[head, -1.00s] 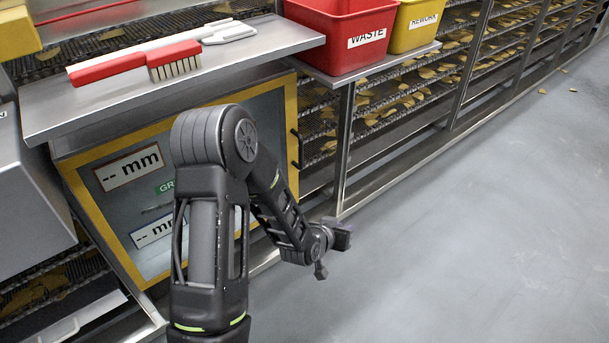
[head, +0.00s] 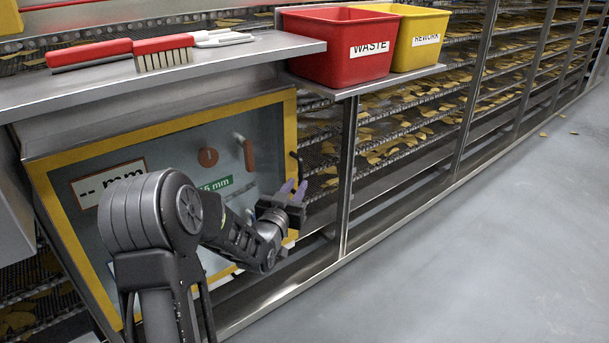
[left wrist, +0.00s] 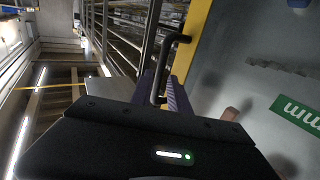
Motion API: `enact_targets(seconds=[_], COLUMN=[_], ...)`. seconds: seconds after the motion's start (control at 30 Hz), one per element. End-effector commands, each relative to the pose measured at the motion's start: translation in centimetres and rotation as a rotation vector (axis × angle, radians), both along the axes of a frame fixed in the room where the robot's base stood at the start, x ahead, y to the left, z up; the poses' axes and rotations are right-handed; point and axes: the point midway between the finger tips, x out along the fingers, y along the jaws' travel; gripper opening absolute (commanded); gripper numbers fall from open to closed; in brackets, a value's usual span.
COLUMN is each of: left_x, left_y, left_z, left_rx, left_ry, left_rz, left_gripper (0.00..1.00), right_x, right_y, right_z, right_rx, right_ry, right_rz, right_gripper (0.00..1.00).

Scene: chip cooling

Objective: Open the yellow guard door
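The yellow guard door (head: 165,128) has a yellow frame around a clear panel and looks closed under the steel shelf. Its black bar handle (head: 295,162) is on the right side of the frame. In the left wrist view the handle (left wrist: 168,62) stands out from the yellow frame (left wrist: 196,30). In the left wrist view the fingers show around the handle's near end; contact cannot be told. My right gripper is not in view.
A red-handled brush (head: 165,55) lies on the steel shelf (head: 235,62) above the door. A red WASTE bin (head: 335,62) and a yellow REWORK bin (head: 415,45) stand to the right. Conveyor racks with chips run along the right.

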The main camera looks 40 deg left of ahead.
Motion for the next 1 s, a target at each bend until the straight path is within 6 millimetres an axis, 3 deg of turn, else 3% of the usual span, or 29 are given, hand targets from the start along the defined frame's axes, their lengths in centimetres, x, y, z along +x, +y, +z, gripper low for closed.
enact_targets(seconds=[0.5, 0.87, 1.0], left_x=[6.5, 7.0, 7.0], left_y=[1.9, 2.1, 2.1], left_z=[-0.2, -0.1, -0.1], left_rx=[-0.001, -0.002, -0.002], left_ry=[0.001, 0.002, 0.002], left_rz=[-0.001, -0.001, -0.001], left_gripper=[0.22, 0.21, 0.09], right_x=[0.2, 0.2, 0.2], right_y=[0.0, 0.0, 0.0], right_z=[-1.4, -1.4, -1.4], right_rx=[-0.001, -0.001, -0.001], right_ry=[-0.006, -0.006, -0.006], right_rz=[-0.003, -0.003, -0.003], right_gripper=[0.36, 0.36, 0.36])
